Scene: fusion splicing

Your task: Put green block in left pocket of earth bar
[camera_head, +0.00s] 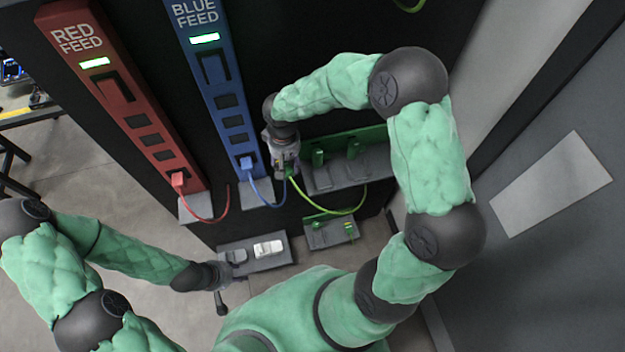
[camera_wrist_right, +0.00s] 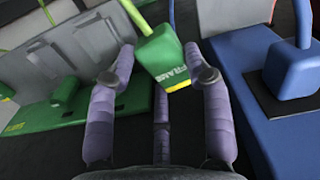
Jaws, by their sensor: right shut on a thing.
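My right gripper (camera_head: 284,152) is shut on the green block (camera_head: 289,171), just left of the green-backed grey holder. In the right wrist view, the green block (camera_wrist_right: 163,57) with white lettering sits between the purple fingers of the right gripper (camera_wrist_right: 158,76). The green-backed holder, which looks like the earth bar (camera_head: 325,185), carries two upright green pieces. A grey holder with green parts (camera_wrist_right: 30,75) also shows at the left of the wrist view. The block is apart from it. My left gripper (camera_head: 216,275) is low at the left; its fingers are too small to read.
The blue feed bar (camera_head: 203,80) has a blue plug (camera_head: 246,163) close left of my right gripper. The red feed bar (camera_head: 105,75) stands further left. A yellow-green cable (camera_head: 325,208) loops below the right gripper. A lower grey tray (camera_head: 262,266) holds a white piece.

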